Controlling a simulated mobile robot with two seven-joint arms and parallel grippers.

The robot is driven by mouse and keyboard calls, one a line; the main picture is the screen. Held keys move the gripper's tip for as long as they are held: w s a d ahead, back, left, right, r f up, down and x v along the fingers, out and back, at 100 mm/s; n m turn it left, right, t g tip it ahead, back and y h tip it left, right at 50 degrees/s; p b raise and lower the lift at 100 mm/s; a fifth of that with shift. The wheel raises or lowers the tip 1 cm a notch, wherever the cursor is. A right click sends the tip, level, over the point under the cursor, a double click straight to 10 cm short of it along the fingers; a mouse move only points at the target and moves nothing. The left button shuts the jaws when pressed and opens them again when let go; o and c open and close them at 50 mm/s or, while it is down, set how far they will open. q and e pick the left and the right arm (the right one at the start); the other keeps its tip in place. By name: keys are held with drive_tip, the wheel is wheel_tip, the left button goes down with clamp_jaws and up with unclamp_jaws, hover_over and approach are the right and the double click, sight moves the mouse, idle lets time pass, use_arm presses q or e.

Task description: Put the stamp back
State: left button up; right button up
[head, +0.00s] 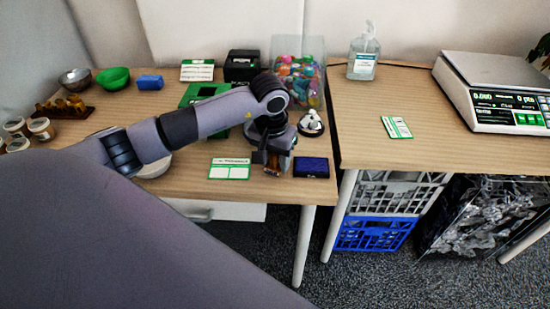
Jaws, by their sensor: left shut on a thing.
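My left gripper (273,157) points down near the front right of the left table. It is shut on a small brown thing, which looks like the stamp (273,164); the fingers hide most of it. I cannot tell whether the stamp touches the table. A dark blue pad (311,167) lies just right of the gripper. A white card with green bands (229,169) lies to its left. My right gripper is not in view.
A bell-like item (311,123) and a clear bin of colourful things (299,76) stand behind the gripper. A black box (242,66) is at the back. The right table holds a sanitizer bottle (363,56), a card (396,127) and a scale (495,88). A gap separates the tables.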

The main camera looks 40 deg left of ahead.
use_arm(q)
drive_tip(key=shift+f, duration=0.2)
drive_tip(key=o, duration=0.6)
drive_tip(key=shift+c, duration=0.2)
drive_tip(key=shift+r, duration=0.1)
